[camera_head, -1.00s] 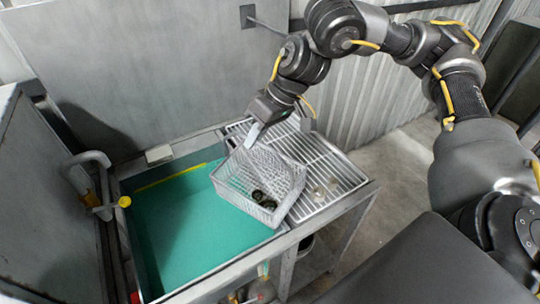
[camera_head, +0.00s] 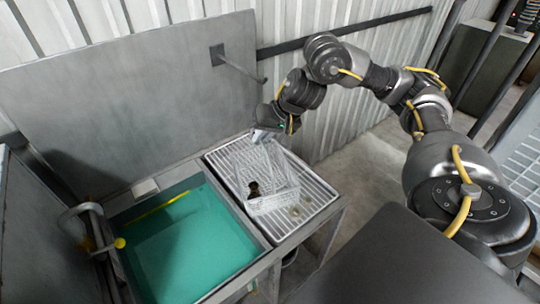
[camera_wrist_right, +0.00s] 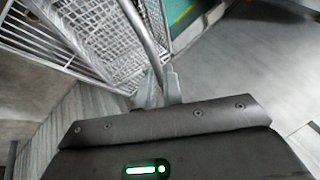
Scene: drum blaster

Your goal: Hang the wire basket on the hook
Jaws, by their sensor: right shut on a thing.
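The wire basket (camera_head: 275,203) is a pale mesh basket above the slatted drain rack, with a few small dark parts (camera_head: 254,188) in it. It looks tilted; I cannot tell whether it touches the rack. My right gripper (camera_head: 262,135) is shut on the basket's far upper rim or handle. In the right wrist view, the fingers (camera_wrist_right: 158,88) pinch a thin curved metal bar beside the basket mesh (camera_wrist_right: 100,38). The hook (camera_head: 240,69) is a thin rod sticking out from the grey back panel, above and left of the gripper. My left gripper is not in view.
The slatted drain rack (camera_head: 318,199) lies right of the tank of green liquid (camera_head: 180,245). A tap with a yellow tip (camera_head: 119,243) stands at the tank's left. The grey back panel (camera_head: 130,90) rises behind. Corrugated wall (camera_head: 345,105) stands behind the arm.

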